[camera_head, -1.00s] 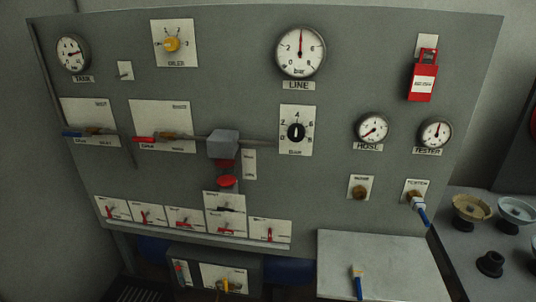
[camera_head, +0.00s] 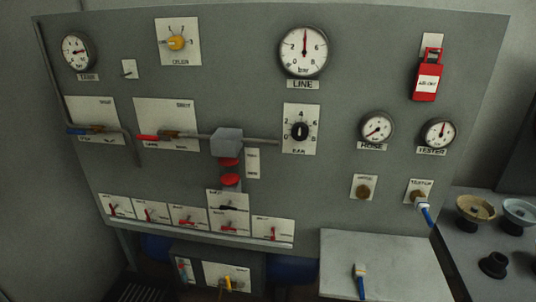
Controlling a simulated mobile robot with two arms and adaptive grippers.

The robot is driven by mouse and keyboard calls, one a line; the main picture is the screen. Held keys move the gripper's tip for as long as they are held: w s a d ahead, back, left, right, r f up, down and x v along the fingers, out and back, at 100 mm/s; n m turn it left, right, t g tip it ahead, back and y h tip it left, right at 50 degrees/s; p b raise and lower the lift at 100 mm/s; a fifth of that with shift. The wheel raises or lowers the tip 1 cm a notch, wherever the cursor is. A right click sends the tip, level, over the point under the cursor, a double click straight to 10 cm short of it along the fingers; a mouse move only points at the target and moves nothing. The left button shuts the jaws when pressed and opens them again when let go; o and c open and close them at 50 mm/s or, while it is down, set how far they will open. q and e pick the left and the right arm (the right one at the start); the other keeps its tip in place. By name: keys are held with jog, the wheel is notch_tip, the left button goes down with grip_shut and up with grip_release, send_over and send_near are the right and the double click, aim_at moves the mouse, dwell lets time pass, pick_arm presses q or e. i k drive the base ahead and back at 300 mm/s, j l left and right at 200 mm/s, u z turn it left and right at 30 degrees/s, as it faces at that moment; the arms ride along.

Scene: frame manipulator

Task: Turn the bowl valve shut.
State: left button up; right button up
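A grey upright panel (camera_head: 330,195) carries gauges and valves. No label I can read says "bowl", so I cannot tell which valve is the bowl valve. Candidates in view are a blue-handled valve (camera_head: 78,131) and a red-handled valve (camera_head: 150,137) at left, both with handles lying level along the pipe. A row of small red levers (camera_head: 187,222) runs along the lower left. A yellow-handled valve (camera_head: 228,282) sits on a low box below the panel. Neither of my grippers is in view.
A grey block with red knobs (camera_head: 230,180) projects from the panel's middle. A pale shelf (camera_head: 400,255) at lower right holds a blue-handled fitting (camera_head: 360,280). A side table (camera_head: 455,240) holds several bowl-like parts. A red tag (camera_head: 427,82) hangs at upper right.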

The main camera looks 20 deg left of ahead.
aim_at(228, 207)
jog(key=i+j+u, duration=0.25)
jog(key=u, duration=0.2)
jog(key=i+j+u, duration=0.2)
jog(key=u, duration=0.3)
jog(key=k+l+u, duration=0.1)
jog(key=l+u, duration=0.25)
jog(key=l, duration=0.15)
